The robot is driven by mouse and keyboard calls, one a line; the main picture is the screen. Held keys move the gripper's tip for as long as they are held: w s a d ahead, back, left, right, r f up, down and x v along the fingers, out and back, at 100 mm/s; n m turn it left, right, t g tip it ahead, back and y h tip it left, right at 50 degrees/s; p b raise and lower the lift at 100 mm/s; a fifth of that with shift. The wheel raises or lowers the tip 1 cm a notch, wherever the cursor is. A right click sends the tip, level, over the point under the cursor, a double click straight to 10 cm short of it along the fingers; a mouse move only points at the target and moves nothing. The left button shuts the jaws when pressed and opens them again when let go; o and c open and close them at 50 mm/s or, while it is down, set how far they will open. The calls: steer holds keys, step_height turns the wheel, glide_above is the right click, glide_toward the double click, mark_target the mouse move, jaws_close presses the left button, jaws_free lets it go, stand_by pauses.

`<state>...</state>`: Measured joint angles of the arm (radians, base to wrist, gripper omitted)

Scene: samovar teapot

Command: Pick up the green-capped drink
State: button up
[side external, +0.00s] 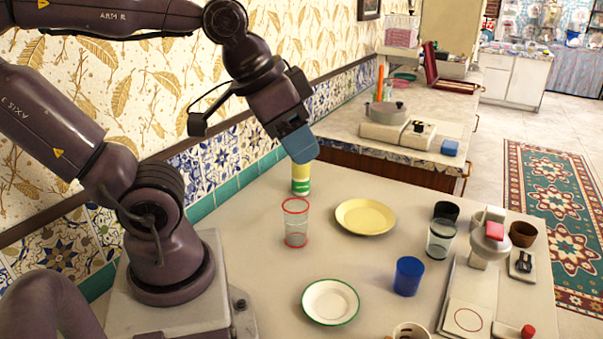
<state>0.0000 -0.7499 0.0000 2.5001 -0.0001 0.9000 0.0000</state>
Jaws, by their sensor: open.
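A small upright drink container (301,181) with pale yellow and green bands stands at the back of the table, near the tiled wall. Its upper part is hidden behind my gripper, so I cannot see its cap. My gripper (301,147) is open, with blue fingers pointing down just above or in front of the container. From this one view I cannot tell whether the fingers touch it or are around it.
A red-rimmed clear glass (296,222) stands in front of the container, and a yellow plate (365,216) lies to its right. A green-rimmed plate (330,302), a blue cup (408,276) and a grey-white appliance (490,240) are farther right or forward.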

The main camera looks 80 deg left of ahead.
steer(key=o, duration=0.5)
steer(key=m+g+y, duration=0.4)
steer(key=m+y, duration=1.4)
steer(key=m, duration=0.1)
glide_above(301, 170)
steer(key=d, duration=0.3)
step_height(301, 170, down, 23)
steer(key=shift+w+a+r, duration=0.1)
steer(key=shift+w+a, duration=0.05)
steer(key=shift+a, duration=1.1)
steer(key=shift+w+a+r, duration=0.1)
steer(key=shift+a, duration=1.1)
steer(key=shift+w+a+r, duration=0.1)
steer(key=shift+w+a, duration=0.05)
steer(key=shift+a, duration=1.1)
